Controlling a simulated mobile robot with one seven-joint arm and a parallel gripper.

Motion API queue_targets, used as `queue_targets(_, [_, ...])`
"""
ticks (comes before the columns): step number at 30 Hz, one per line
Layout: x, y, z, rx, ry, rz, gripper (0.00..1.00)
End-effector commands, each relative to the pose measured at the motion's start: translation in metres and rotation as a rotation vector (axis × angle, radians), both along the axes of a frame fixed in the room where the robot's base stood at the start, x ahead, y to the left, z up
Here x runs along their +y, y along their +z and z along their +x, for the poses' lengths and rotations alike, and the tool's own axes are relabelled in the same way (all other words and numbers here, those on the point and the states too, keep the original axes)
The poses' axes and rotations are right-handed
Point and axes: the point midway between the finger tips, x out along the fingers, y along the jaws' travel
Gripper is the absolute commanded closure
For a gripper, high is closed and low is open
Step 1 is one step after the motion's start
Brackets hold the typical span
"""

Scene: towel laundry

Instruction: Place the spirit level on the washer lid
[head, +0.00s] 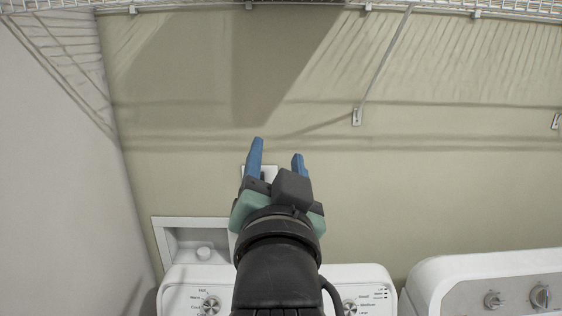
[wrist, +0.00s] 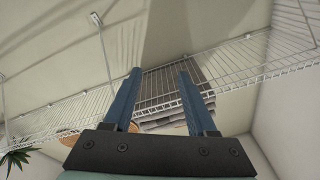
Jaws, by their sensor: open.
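My gripper (head: 278,148) is raised in front of the wall, its two blue fingers apart with nothing between them. In the wrist view my gripper (wrist: 160,73) points up toward a wire shelf. Below it in the head view is the back control panel of a white washer (head: 181,290), partly covered by my arm. The washer lid is not in view. I see no spirit level in either view.
A wire shelf (head: 200,4) runs along the top of the wall, with a support bracket (head: 357,116). The wrist view shows a grey slatted or stacked item (wrist: 172,86) by the shelf, and a plant (wrist: 16,160). A second white machine (head: 450,275) stands right; a side wall (head: 50,180) is left.

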Motion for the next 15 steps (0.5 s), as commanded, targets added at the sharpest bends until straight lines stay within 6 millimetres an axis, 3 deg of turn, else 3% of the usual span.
queue_targets(1, [0.0, 0.045, -0.022, -0.149, -0.019, -0.089, 0.43])
queue_targets(3, [-0.001, 0.093, -0.054, -0.323, -0.063, -0.2, 0.43])
queue_targets(6, [-0.002, 0.139, -0.096, -0.509, -0.137, -0.315, 0.43])
queue_targets(10, [-0.003, 0.168, -0.13, -0.639, -0.205, -0.395, 0.43])
queue_targets(15, [-0.003, 0.175, -0.14, -0.674, -0.228, -0.418, 0.43])
